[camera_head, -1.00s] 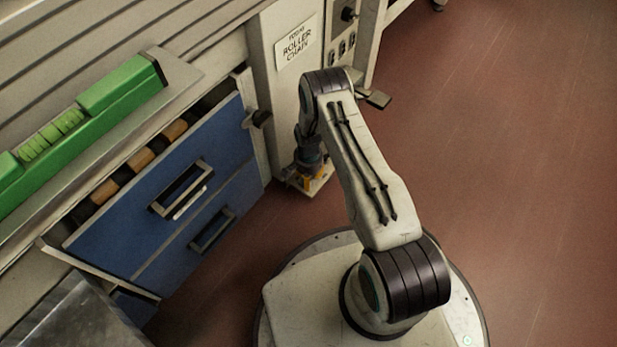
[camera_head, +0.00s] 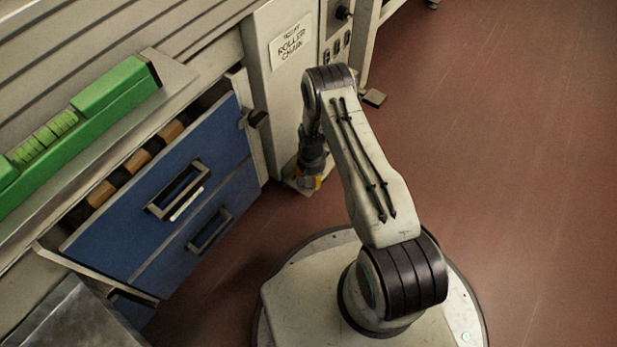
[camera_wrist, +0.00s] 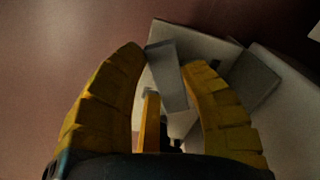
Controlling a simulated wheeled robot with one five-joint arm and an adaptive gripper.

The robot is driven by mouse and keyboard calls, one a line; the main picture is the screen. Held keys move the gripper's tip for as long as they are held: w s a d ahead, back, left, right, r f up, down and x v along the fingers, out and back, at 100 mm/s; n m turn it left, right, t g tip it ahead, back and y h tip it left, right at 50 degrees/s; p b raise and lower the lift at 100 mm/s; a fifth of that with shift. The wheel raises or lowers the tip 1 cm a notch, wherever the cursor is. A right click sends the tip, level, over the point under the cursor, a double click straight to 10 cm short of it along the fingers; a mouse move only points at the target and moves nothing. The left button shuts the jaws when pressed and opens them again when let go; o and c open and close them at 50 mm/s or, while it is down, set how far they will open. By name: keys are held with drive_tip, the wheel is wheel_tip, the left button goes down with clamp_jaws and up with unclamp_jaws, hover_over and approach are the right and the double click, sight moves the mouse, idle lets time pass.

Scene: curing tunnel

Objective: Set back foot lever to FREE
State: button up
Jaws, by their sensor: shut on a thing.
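My gripper (camera_wrist: 163,70) has two ribbed yellow fingers, shut on a grey lever (camera_wrist: 168,80) that stands between them. A thin yellow bar shows just below the grey lever in the wrist view. In the head view my gripper (camera_head: 309,183) is low at the foot of the pale cabinet post, above a light base plate (camera_head: 294,187). The lever itself is hidden there by my gripper and arm. I cannot read any FREE mark in either view.
A blue drawer front (camera_head: 150,215) stands out left of my gripper. The post bears a "ROLLER CHAIN" sign (camera_head: 291,42). A small flat plate (camera_head: 375,97) juts out farther back, right of my arm. Red floor (camera_head: 500,170) is clear to the right.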

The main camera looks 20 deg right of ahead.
drive_tip(key=n, duration=0.2)
drive_tip(key=d+n, duration=0.1)
drive_tip(key=shift+d+n, duration=0.15)
drive_tip(key=shift+n, duration=0.25)
drive_tip(key=n, duration=0.1)
drive_tip(key=d+n, duration=0.1)
drive_tip(key=shift+w+n, duration=0.1)
drive_tip(key=shift+n, duration=0.3)
drive_tip(key=shift+w+d+n, duration=0.15)
drive_tip(key=shift+d+n, duration=0.05)
drive_tip(key=shift+n, duration=0.65)
drive_tip(key=shift+w+d+n, duration=0.15)
drive_tip(key=shift+d+n, duration=0.05)
drive_tip(key=shift+n, duration=0.6)
drive_tip(key=shift+w+d+n, duration=0.15)
drive_tip(key=shift+d+n, duration=0.05)
drive_tip(key=shift+n, duration=0.65)
drive_tip(key=o, duration=1.2)
drive_tip(key=shift+w, duration=0.1)
wheel_tip(320, 180, up, 12)
